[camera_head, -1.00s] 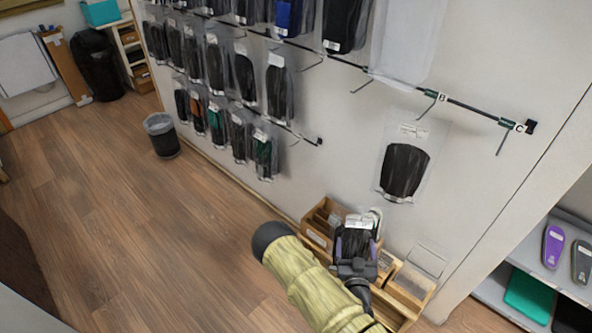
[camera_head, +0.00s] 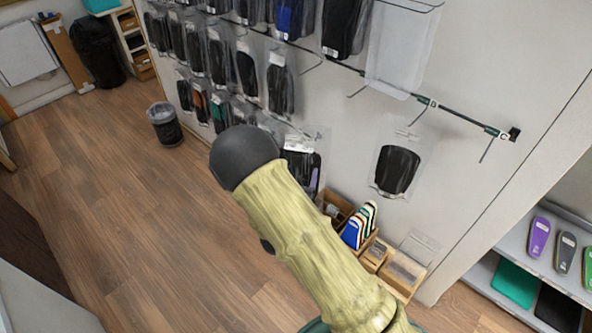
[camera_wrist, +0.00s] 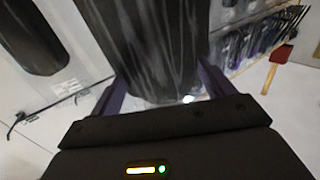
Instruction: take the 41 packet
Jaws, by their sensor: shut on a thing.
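A dark packet (camera_head: 302,165) with a white label at its top shows just past my arm in the head view; the size on the label is too small to read. In the wrist view, the same dark packet (camera_wrist: 145,45) stands between the two purple fingers of my gripper (camera_wrist: 162,80). The gripper is shut on it and holds it in front of the wall. In the head view my arm hides most of the gripper and the lower part of the packet.
Rows of packets (camera_head: 246,75) hang on wall rails at the upper left. A single dark packet (camera_head: 397,170) hangs on the right. A wooden box (camera_head: 403,274) with coloured insoles beside it sits below. A shelf (camera_head: 488,263) stands at the right.

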